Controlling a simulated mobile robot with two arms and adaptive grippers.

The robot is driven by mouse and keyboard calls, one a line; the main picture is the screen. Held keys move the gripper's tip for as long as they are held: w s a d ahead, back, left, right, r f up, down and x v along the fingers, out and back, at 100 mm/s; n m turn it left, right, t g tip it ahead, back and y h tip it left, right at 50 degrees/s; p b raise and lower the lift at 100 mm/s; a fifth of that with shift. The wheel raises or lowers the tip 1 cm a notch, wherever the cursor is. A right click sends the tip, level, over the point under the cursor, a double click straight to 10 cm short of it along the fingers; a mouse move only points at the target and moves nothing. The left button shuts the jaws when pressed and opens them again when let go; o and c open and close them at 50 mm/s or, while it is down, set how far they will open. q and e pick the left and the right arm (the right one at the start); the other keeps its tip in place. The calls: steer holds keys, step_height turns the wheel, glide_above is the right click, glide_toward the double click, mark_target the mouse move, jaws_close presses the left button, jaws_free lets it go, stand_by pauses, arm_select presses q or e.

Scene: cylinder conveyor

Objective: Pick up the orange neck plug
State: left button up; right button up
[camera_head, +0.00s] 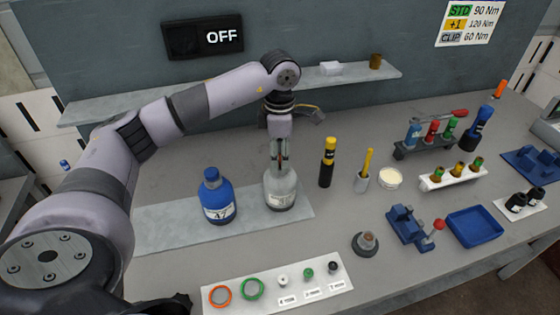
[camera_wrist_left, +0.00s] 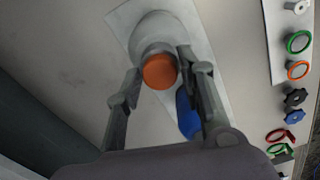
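The orange neck plug (camera_wrist_left: 160,71) sits in the neck of a pale grey bottle (camera_wrist_left: 155,27) in the left wrist view. In the head view the same bottle (camera_head: 281,192) stands upright on a light mat, right of a blue bottle marked 47 (camera_head: 217,198). My left gripper (camera_wrist_left: 158,64) points down over the bottle neck, its fingers on either side of the plug. It looks open, with a gap on the left; contact on the right is unclear. In the head view my left gripper (camera_head: 279,162) mostly hides the plug. My right gripper is not in view.
A black bottle with a yellow cap (camera_head: 327,165) stands right of the bottle. A white strip with rings and small plugs (camera_head: 230,283) lies in front. A shelf (camera_head: 225,97) runs behind my left arm. Racks and a blue tray (camera_head: 474,227) stand at the right.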

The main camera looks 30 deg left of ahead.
arm_select(q)
steer(key=c, duration=0.4)
steer(key=shift+r, duration=0.2)
